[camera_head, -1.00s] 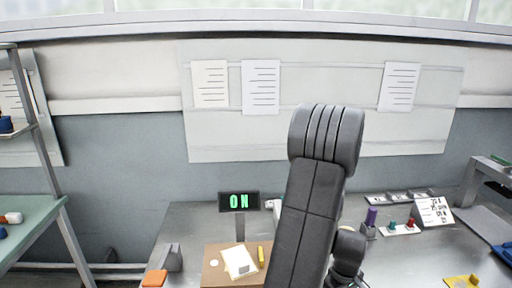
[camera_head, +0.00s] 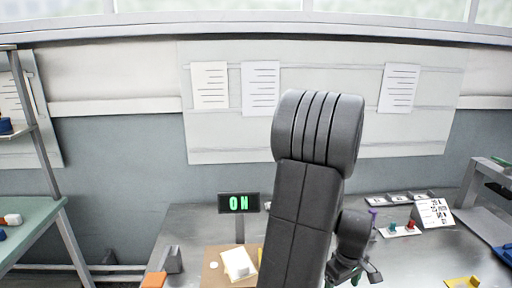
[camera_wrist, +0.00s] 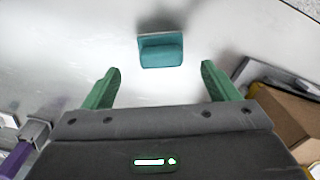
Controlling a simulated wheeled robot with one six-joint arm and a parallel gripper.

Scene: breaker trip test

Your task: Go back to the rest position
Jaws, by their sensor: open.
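My gripper (camera_wrist: 160,88) shows in the wrist view with its two green fingers spread apart and nothing between them. A teal block (camera_wrist: 161,51) lies beyond the fingertips on a pale surface, apart from them. In the head view, my arm stands in front of the bench, and my gripper (camera_head: 342,281) is low down, partly cut off by the bottom edge.
A brown board (camera_head: 215,268) with a pale plate (camera_head: 240,263) is left of my arm. To the right are a white strip (camera_head: 400,231) with teal and red knobs, a sign (camera_head: 434,213) and a yellow piece (camera_head: 462,282). An orange block (camera_head: 154,280) is at left.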

